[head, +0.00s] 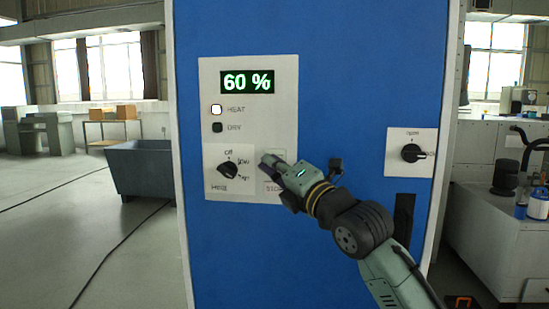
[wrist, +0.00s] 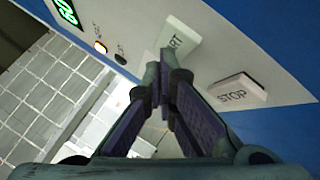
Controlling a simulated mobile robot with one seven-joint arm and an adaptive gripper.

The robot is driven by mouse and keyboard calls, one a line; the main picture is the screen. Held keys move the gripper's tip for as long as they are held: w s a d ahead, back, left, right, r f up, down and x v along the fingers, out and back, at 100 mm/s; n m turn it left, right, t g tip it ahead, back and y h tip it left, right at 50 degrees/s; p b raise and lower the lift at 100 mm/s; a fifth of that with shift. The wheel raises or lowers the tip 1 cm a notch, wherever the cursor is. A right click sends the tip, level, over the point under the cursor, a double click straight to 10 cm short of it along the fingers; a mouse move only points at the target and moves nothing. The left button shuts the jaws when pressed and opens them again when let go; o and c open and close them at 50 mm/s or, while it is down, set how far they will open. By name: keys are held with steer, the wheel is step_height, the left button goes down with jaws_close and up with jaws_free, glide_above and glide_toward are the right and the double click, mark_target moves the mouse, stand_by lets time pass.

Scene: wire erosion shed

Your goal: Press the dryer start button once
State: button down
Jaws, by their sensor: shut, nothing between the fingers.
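The dryer is a blue cabinet (head: 340,70) with a light control panel (head: 285,115). In the wrist view the START button (wrist: 181,38) is a pale raised block, its lower left part hidden behind my fingertips. The STOP button (wrist: 238,90) is a similar block to its right. My gripper (head: 268,163) is shut and empty, its tips at the panel's lower right, covering START in the head view. In the wrist view the fingertips (wrist: 164,68) overlap the START button's edge; I cannot tell whether they touch it.
The display (head: 248,82) reads 60 %. The HEAT lamp (head: 216,110) is lit and the DRY lamp (head: 217,127) is dark. A heat knob (head: 229,169) sits left of my gripper; another knob (head: 412,153) is at right. A grey bin (head: 140,167) stands on the floor at left.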

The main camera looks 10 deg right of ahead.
steer(key=shift+s, duration=0.1)
steer(key=shift+s+a+b, duration=0.25)
steer(key=shift+s+b, duration=0.25)
steer(key=shift+s, duration=0.15)
steer(key=shift+s+a+b, duration=0.25)
steer(key=shift+s+b, duration=0.05)
steer(key=shift+s, duration=0.5)
steer(key=shift+s+a+b, duration=0.3)
steer(key=shift+s+b, duration=0.05)
steer(key=shift+s, duration=0.45)
steer(key=shift+s+a+b, duration=0.25)
steer(key=shift+s+b, duration=0.05)
steer(key=shift+s, duration=0.5)
